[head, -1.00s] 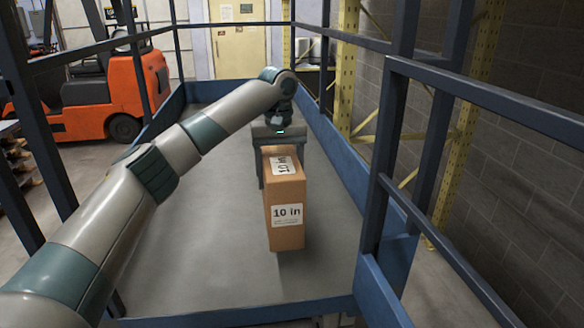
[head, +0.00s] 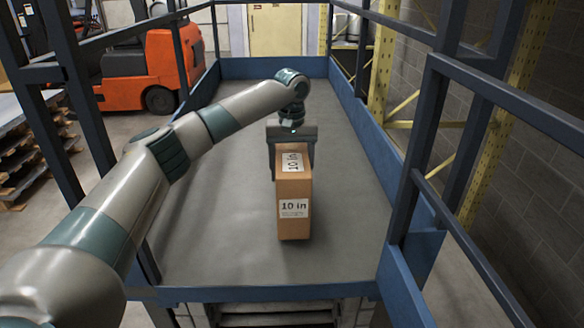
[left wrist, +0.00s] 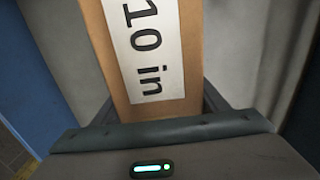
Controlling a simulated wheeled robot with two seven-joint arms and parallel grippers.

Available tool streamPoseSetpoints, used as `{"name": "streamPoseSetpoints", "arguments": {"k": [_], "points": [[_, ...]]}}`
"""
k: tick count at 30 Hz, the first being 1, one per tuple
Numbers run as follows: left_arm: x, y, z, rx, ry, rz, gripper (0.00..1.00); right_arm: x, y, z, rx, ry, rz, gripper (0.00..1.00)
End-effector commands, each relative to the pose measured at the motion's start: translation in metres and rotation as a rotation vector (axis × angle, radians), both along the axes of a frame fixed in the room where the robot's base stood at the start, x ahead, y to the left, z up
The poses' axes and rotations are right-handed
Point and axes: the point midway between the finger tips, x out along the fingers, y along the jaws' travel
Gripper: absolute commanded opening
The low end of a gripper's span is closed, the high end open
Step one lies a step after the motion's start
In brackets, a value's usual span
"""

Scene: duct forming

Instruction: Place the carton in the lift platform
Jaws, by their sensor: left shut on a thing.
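The carton (head: 294,190) is a tall brown box with white "10 in" labels on its top and front. It stands upright over the grey floor of the lift platform (head: 215,200); I cannot tell whether its base touches the floor. My left gripper (head: 292,150) is shut on the carton's upper part, with one finger on each side. In the left wrist view the carton (left wrist: 117,60) sits between the fingers, its label facing the camera. My right gripper is not in view.
Blue rails and posts (head: 430,150) enclose the platform, with a low blue edge (head: 250,294) at the front. The platform floor around the carton is clear. An orange forklift (head: 160,65) and wooden pallets (head: 35,150) stand outside on the left, a yellow rack (head: 490,130) on the right.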

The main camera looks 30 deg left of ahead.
Motion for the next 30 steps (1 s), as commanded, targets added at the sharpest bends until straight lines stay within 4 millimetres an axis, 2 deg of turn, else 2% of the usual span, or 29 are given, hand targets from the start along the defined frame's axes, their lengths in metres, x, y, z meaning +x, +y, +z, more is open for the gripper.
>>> {"name": "streamPoseSetpoints", "arguments": {"k": [3, 9, 24, 25, 27, 30], "points": [[0.0, 0.0, -0.006, 0.0, 0.0, 0.0, 0.06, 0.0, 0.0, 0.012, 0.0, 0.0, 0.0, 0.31], [0.0, 0.0, -0.025, 0.0, -0.001, 0.0, 0.06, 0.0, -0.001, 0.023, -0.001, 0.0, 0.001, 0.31], [0.0, 0.0, -0.034, -0.001, -0.004, 0.0, 0.06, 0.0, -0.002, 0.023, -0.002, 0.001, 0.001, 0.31], [0.0, 0.0, -0.036, 0.0, 0.0, 0.0, 0.74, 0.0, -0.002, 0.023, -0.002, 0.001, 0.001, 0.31], [0.0, 0.0, -0.036, 0.0, 0.0, 0.0, 0.86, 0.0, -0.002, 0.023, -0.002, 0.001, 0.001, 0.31], [0.0, 0.0, -0.036, 0.0, 0.0, 0.0, 0.86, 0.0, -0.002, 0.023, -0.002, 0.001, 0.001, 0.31]]}}
